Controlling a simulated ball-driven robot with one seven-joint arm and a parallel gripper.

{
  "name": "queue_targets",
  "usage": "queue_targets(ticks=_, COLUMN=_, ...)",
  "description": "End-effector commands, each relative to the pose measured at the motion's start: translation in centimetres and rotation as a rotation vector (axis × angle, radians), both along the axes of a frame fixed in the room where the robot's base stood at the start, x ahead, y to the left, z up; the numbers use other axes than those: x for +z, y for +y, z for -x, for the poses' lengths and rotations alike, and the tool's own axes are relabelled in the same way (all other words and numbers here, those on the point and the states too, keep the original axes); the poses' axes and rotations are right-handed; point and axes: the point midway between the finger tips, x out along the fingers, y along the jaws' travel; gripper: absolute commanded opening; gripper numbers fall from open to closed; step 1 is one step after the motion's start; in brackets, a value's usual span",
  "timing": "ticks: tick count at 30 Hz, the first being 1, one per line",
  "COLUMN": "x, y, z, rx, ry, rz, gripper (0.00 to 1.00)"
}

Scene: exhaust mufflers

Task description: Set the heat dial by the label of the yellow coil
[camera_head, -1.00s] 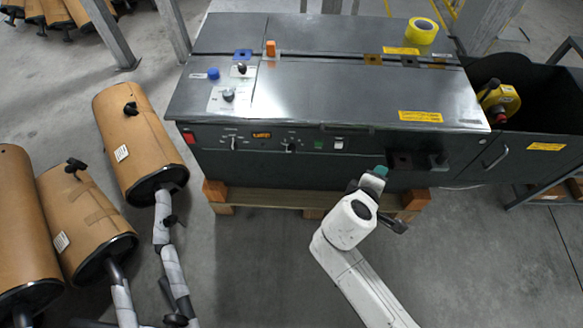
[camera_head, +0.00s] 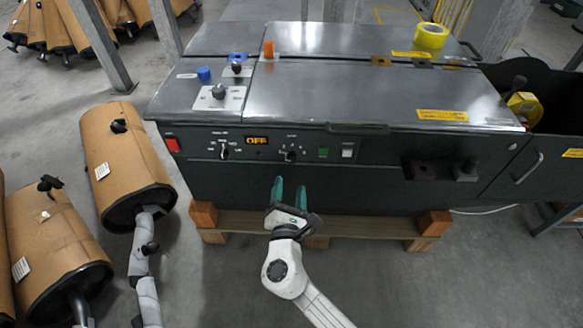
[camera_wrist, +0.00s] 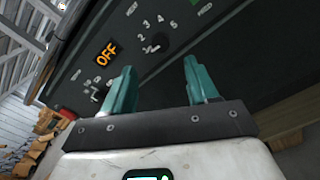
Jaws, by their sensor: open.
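The dark machine (camera_head: 370,95) has a front panel with a left dial (camera_head: 224,153), an orange display (camera_head: 257,140) reading OFF and a right dial (camera_head: 290,156). Which dial is for heat is too small to read. In the wrist view, a numbered dial (camera_wrist: 152,46) is beside the display (camera_wrist: 106,54). A yellow coil (camera_head: 522,103) is partly hidden in the black bin at the right; its label cannot be read. My gripper (camera_head: 289,187), with teal fingers, is open and empty, just below the right dial.
On the panel are a red switch (camera_head: 172,145), a green button (camera_head: 323,153) and a white switch (camera_head: 348,150). Knobs (camera_head: 218,91) stand on the top. A dark fixture (camera_head: 440,168) juts out at the right. Cardboard-wrapped mufflers (camera_head: 125,155) lie at the left.

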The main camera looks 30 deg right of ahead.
Motion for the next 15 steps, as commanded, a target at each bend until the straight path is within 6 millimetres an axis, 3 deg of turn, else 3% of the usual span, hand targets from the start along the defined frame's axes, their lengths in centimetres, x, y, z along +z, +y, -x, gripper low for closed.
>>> queue_targets(ticks=9, x=-0.1, y=-3.0, z=-5.0, rx=-0.004, ry=-0.003, rz=-0.003, gripper=0.59)
queue_targets(ticks=15, x=-0.1, y=-4.1, z=-7.0, rx=-0.002, ry=-0.002, rz=-0.004, gripper=0.59)
